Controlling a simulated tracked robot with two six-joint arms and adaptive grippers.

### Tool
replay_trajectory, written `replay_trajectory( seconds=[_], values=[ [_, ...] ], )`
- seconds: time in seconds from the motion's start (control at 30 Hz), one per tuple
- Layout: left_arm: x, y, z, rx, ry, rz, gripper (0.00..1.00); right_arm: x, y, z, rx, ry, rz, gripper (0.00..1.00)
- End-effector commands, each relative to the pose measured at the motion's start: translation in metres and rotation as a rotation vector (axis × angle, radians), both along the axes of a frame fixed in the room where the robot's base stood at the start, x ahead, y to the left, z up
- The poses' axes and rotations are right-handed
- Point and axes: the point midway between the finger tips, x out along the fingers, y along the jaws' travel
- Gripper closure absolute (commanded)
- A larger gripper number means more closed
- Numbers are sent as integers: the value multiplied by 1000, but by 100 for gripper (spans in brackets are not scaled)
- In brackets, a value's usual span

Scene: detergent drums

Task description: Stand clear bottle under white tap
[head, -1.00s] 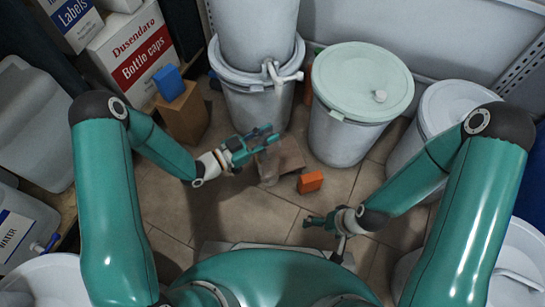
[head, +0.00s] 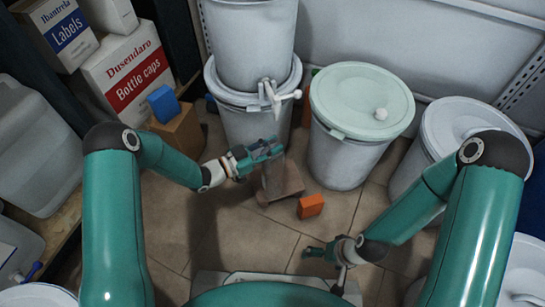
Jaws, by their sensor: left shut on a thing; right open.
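The clear bottle (head: 271,178) is see-through and hard to make out. My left gripper (head: 264,151) is shut on it near its top and holds it about upright, in front of the stacked drums. The bottle overlaps a low brown block (head: 292,183) in the picture; I cannot tell if it touches it. The white tap (head: 269,97) sticks out from the upper drum (head: 250,40), above and beyond my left gripper. My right gripper (head: 310,252) is open and empty, low over the floor to the right of the bottle.
The upper drum stands on a lidded drum (head: 250,122). A drum with a pale green lid (head: 350,90) and a white-lidded drum (head: 470,120) stand to the right. An orange block (head: 311,206) lies on the floor. A blue block (head: 163,103) sits on a brown box (head: 180,130) at left.

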Motion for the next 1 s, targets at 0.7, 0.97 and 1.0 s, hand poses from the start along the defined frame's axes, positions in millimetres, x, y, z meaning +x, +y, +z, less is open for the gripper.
replay_trajectory(
  seconds=[0.7,0.97,1.0],
  values=[
    [68,-8,-3,-1,-1,0,100,0,0,-34,0,0,0,0],
    [69,-8,-3,-1,0,0,100,0,0,-34,0,0,0,0],
    [69,-8,-3,-1,0,0,100,0,0,-34,0,0,0,0]
  ],
)
